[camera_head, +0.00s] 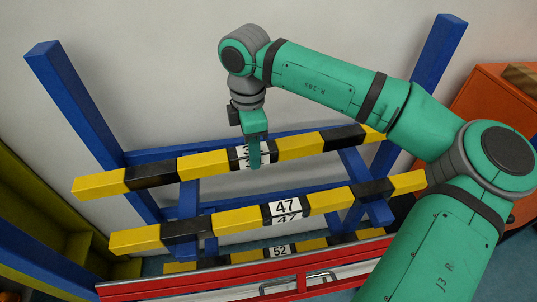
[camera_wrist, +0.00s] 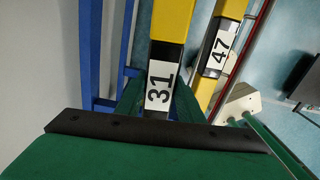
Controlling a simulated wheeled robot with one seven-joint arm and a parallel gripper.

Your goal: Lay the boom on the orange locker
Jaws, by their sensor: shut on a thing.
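Three yellow-and-black booms lie one below another across a blue rack. The top boom (camera_head: 205,163) bears a label 31, readable in the wrist view (camera_wrist: 172,25); my gripper partly covers that label in the head view. My gripper (camera_head: 255,157) points down and is shut on this boom at its middle, over the black section. The boom tilts up to the right in the picture; I cannot tell whether it still touches the rack. The middle boom (camera_head: 240,220) bears 47, and the lowest (camera_head: 215,262) bears 52. The orange locker (camera_head: 485,100) stands at the right, partly behind my arm.
The blue rack (camera_head: 75,100) has tall slanted posts at left and right, close to the boom ends. A wooden block (camera_head: 520,77) lies on the locker's top. A red bar (camera_head: 200,284) and handled panels cross the front. An olive shelf (camera_head: 30,205) stands at the left.

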